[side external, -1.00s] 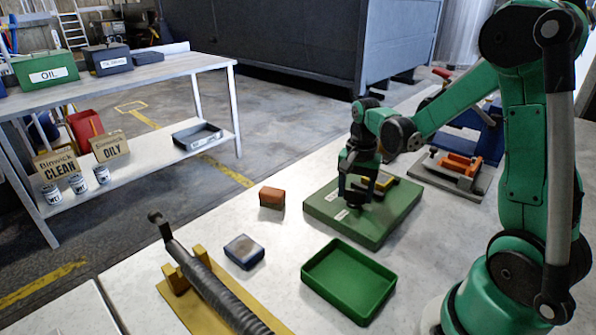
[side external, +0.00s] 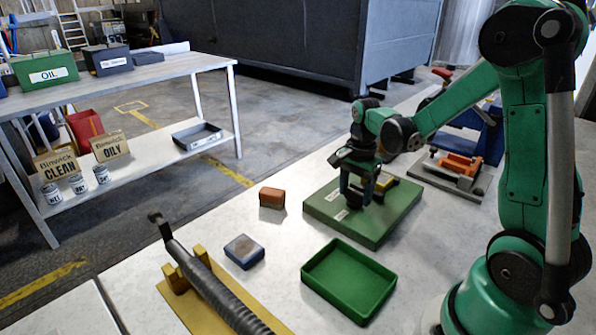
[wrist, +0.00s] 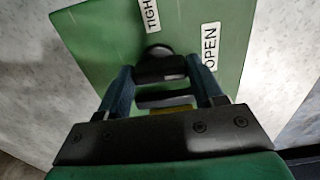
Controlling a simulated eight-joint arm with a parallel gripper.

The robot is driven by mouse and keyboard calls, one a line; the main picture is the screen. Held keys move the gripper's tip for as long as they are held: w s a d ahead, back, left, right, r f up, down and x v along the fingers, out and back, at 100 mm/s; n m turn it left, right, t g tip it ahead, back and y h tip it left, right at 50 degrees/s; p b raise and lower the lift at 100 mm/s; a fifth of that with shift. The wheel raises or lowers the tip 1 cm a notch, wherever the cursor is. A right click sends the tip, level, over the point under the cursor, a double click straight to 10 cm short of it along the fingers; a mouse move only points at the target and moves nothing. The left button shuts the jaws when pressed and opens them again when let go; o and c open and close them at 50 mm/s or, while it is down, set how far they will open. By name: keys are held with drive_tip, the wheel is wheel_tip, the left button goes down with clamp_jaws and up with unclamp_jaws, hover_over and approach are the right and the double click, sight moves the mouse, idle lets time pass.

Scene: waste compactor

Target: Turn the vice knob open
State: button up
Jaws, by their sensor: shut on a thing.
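The vice stands on a green base (side external: 345,228) on the bench, with white labels along its left side. In the wrist view, the dark knob (wrist: 160,66) sits between my gripper's two blue fingers, near labels reading "TIGH…" (wrist: 151,14) and "OPEN" (wrist: 210,46). My gripper (side external: 362,194) points straight down over the base and is shut on the knob. In the side view the fingers largely hide the knob. A yellow part (side external: 386,181) shows just behind the gripper.
An empty green tray (side external: 349,281) stands in front of the base. An orange-brown block (side external: 271,197) and a blue-sided block (side external: 244,250) lie to the left. A grey ribbed roller (side external: 215,290) rests on a yellow stand. A blue machine with an orange part (side external: 458,166) stands behind right.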

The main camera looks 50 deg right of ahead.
sight(356, 191)
drive_tip(key=o, duration=1.3)
drive_tip(key=shift+r, duration=0.1)
drive_tip(key=shift+r, duration=2.75)
